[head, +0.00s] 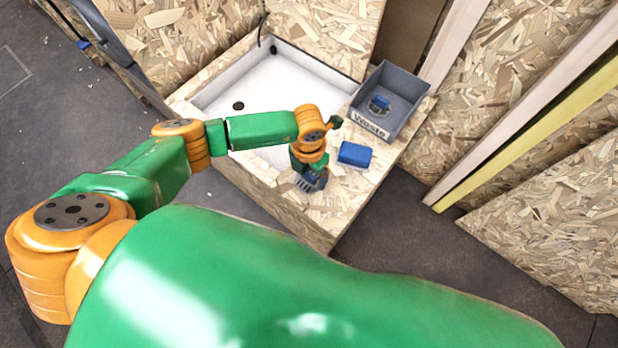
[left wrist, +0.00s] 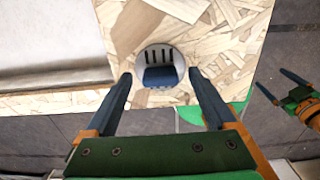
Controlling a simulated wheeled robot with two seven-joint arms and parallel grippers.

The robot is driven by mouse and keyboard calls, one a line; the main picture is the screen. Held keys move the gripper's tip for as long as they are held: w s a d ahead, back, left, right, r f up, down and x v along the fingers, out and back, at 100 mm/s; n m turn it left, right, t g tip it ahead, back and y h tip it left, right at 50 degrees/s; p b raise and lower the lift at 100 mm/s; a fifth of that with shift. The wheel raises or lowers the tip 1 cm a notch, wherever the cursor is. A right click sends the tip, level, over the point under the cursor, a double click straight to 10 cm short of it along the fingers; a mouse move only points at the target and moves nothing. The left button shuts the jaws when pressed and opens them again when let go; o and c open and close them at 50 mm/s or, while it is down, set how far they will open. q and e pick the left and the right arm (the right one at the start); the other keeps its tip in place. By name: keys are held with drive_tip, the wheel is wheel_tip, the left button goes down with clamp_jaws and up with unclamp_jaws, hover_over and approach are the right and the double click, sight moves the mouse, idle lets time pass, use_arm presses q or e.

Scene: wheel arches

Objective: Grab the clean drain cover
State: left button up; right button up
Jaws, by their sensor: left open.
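The drain cover (left wrist: 160,58) is a small round pale disc with several dark slots and a blue lower half. It is near the edge of the chipboard top, in the left wrist view. My left gripper (left wrist: 160,73) is open, with one finger on each side of the cover; I cannot tell whether they touch it. In the head view my left gripper (head: 311,182) hangs over the front corner of the chipboard and hides the cover. My right gripper (left wrist: 270,78) shows at the right of the left wrist view, fingers apart and empty.
A white shower tray (head: 275,80) with a dark drain hole (head: 238,105) is set in the chipboard box (head: 350,192). A blue block (head: 355,154) lies right of my left gripper. A grey box labelled Waste (head: 410,82) holds a round thing with blue on it.

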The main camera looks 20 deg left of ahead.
use_arm(q)
clamp_jaws()
idle(0.3)
